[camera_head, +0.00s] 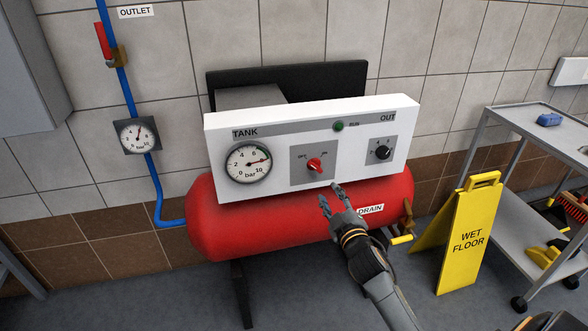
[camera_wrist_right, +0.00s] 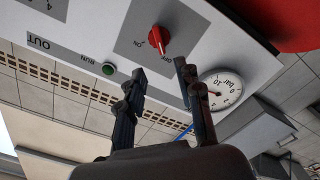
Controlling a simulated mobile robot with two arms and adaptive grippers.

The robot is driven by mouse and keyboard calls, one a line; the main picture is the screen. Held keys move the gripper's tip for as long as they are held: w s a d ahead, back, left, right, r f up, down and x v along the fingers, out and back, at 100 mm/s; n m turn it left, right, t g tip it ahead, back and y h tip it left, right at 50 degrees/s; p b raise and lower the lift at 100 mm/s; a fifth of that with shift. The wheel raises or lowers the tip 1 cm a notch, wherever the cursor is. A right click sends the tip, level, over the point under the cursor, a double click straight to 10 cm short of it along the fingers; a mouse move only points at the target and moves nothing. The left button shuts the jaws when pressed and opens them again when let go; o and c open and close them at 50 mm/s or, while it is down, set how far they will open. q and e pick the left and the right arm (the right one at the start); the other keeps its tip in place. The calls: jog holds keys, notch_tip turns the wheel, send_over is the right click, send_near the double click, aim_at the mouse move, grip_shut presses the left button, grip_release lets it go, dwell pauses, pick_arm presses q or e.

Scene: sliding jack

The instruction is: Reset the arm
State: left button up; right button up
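My right gripper (camera_head: 331,196) is in front of the red compressor tank, just below the white control panel (camera_head: 215,135). Its two fingers are spread apart with nothing between them. In the right wrist view the open fingers (camera_wrist_right: 158,84) point toward the panel, with the red OFF/ON switch (camera_wrist_right: 159,39) beyond them. The same red switch (camera_head: 314,164) sits in the middle of the panel in the head view, above and left of the gripper and apart from it. My left gripper is not in view.
The red tank (camera_head: 255,225) has a DRAIN label and a yellow-handled valve (camera_head: 401,239) at its right end. A yellow wet-floor sign (camera_head: 468,240) and a grey trolley (camera_head: 528,125) stand to the right. A blue pipe (camera_head: 157,185) runs down the wall at left.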

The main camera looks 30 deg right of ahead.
jog(key=shift+f, duration=0.1)
jog(key=s+a+f+m+g+y, duration=0.1)
jog(key=s+a+f+g, duration=0.3)
jog(key=f, duration=0.9)
jog(key=s+a+f+m+g+y, duration=0.15)
jog(key=s+f, duration=0.45)
jog(key=f, duration=0.6)
jog(key=s+a+f+g, duration=0.25)
jog(key=s+f, duration=0.35)
jog(key=f, duration=0.7)
jog(key=s+a+f+g, duration=0.2)
jog(key=s+f, duration=0.3)
jog(key=s, duration=0.6)
jog(key=s+a+f+m+g+y, duration=0.1)
jog(key=s+a+f+g, duration=0.2)
jog(key=s+f, duration=0.3)
jog(key=s+a+f+g, duration=0.3)
jog(key=s+f, duration=0.3)
jog(key=s, duration=1)
jog(key=shift+s+m+g, duration=0.2)
jog(key=shift+m+g, duration=0.1)
jog(key=shift+m, duration=0.05)
